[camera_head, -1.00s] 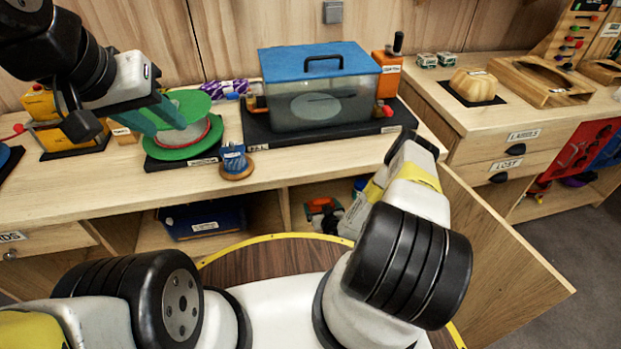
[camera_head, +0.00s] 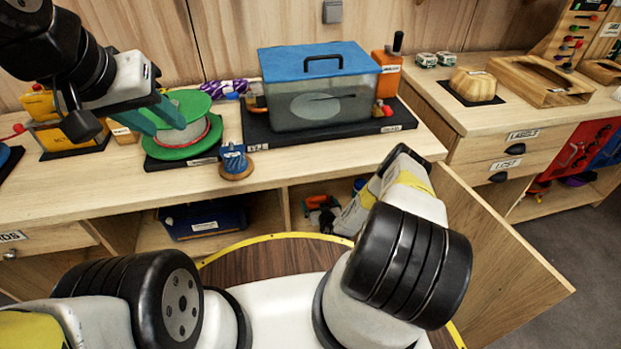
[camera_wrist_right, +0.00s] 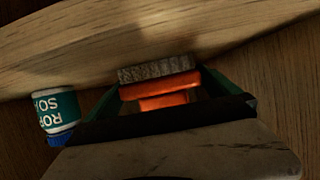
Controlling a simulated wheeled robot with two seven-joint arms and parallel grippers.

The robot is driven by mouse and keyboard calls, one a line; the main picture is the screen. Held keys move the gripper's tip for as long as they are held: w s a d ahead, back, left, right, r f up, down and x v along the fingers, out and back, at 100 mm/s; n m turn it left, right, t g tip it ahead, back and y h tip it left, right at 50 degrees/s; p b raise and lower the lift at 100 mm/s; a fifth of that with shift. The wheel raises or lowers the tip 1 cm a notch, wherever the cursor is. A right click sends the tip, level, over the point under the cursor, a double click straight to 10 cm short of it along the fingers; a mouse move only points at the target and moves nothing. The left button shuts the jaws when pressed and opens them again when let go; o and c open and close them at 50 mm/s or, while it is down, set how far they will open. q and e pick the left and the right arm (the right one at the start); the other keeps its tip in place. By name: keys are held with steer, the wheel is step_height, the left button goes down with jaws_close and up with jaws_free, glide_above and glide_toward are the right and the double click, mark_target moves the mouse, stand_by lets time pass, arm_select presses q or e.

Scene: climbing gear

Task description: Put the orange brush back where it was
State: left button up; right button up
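The orange brush (camera_wrist_right: 160,88) shows in the right wrist view, with grey bristles facing the wooden surface. My right gripper (camera_wrist_right: 165,82) has one green finger against each side of the brush and looks shut on it. In the head view the right gripper (camera_head: 322,207) is low in the open cabinet, partly hidden by its own arm, with a bit of orange at its fingers. My left gripper (camera_head: 160,115) is open over the counter, in front of the green spool (camera_head: 185,146). I see nothing held in it.
A blue box (camera_head: 207,218) stands in the left compartment. An open cabinet door (camera_head: 500,265) is to the right. A blue-lidded tank (camera_head: 320,100) and a small blue item (camera_head: 234,160) stand on the counter.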

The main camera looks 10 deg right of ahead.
steer(key=shift+s, duration=0.15)
steer(key=v, duration=1.1)
steer(key=shift+s+r, duration=0.25)
steer(key=shift+s, duration=0.05)
